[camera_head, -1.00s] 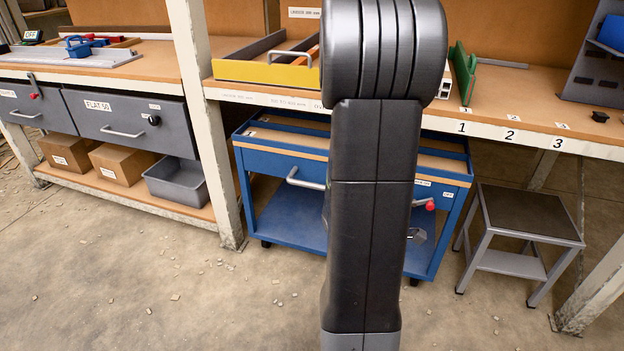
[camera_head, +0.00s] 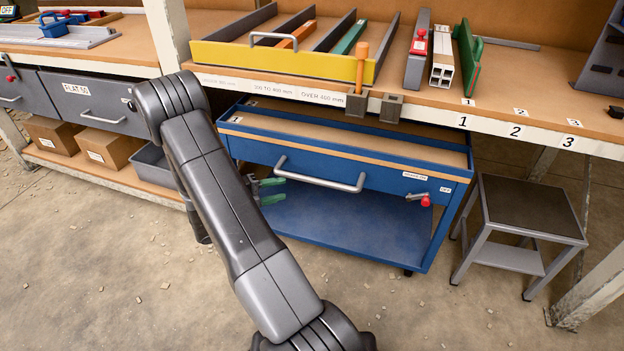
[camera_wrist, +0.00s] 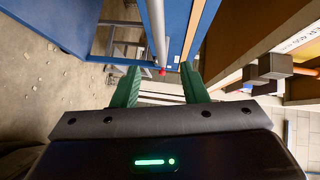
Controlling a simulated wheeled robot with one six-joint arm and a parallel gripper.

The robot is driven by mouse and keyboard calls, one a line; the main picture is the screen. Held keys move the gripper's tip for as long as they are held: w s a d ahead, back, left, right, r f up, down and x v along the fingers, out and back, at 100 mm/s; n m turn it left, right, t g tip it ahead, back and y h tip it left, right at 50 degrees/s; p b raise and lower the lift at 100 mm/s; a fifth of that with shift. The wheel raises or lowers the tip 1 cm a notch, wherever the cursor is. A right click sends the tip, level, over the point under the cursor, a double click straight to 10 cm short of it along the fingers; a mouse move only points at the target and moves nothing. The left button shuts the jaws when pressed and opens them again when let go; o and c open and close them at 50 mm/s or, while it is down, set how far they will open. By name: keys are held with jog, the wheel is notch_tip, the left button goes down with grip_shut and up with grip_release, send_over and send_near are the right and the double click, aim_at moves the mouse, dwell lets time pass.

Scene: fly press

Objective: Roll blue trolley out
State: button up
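The blue trolley (camera_head: 350,222) stands on the floor under the bench, with a blue drawer-like front and an open lower shelf. Its grey bar handle (camera_head: 320,180) runs across the front; it also shows in the wrist view (camera_wrist: 157,35). A red knob (camera_head: 426,201) on a small lever sits at the right of its front. The exact distance to the handle is unclear.
The bench (camera_head: 480,120) overhangs the trolley, carrying a yellow-fronted rack (camera_head: 290,62) and an orange-handled tool (camera_head: 361,65) at its edge. A stool (camera_head: 525,215) stands close right of the trolley. Grey drawers (camera_head: 95,112) and boxes are left. The floor in front is clear.

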aim_at(314, 183)
jog(key=b+x, duration=0.4)
jog(key=x, duration=0.9)
jog(key=shift+d, duration=0.2)
jog(key=shift+s, duration=0.1)
grip_shut()
